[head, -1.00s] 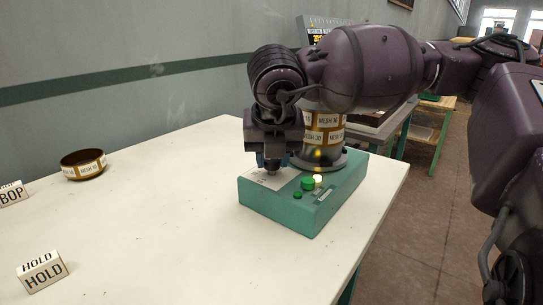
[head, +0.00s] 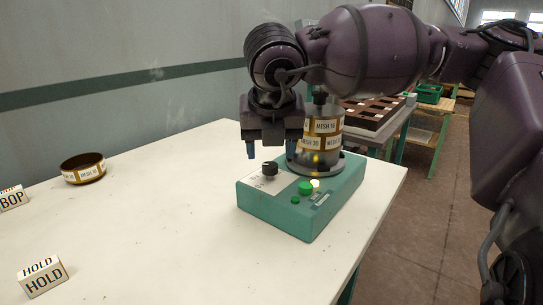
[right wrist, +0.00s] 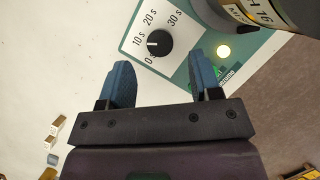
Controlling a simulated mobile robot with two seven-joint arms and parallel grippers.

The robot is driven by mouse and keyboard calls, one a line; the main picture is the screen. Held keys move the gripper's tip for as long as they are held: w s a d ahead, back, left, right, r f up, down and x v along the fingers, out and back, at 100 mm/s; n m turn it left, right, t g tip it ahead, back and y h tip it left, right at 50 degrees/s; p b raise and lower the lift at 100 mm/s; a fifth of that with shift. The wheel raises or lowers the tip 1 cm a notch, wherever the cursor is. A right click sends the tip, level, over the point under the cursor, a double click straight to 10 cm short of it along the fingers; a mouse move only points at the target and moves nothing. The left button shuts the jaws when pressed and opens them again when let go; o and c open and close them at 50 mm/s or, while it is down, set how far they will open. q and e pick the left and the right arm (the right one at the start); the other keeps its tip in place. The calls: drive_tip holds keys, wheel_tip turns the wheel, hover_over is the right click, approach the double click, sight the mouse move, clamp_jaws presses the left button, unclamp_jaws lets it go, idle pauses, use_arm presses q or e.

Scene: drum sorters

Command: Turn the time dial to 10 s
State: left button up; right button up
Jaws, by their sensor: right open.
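The time dial is a black round knob (head: 270,168) on the white panel of the green sorter base (head: 310,215). In the right wrist view the dial (right wrist: 159,43) is ringed by the marks 0, 10 s, 20 s and 30 s. Its small white pointer line faces left, roughly toward the 10 s mark. My right gripper (head: 271,150) is open above the dial, with its blue fingers apart and nothing between them. In the right wrist view the gripper (right wrist: 160,62) has its fingertips to either side of the knob, clear of it. My left gripper is out of view.
A mesh-labelled drum (head: 322,135) stands on the base behind the dial, close to my right gripper. A HOLD block (head: 43,275) and a brown ring (head: 83,168) are at left. The table's middle is clear.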

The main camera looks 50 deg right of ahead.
drive_tip(key=v, duration=0.6)
drive_tip(key=shift+r+p, duration=0.3)
drive_tip(key=shift+p, duration=0.05)
drive_tip(key=shift+s+a, duration=0.1)
drive_tip(key=shift+a, duration=0.05)
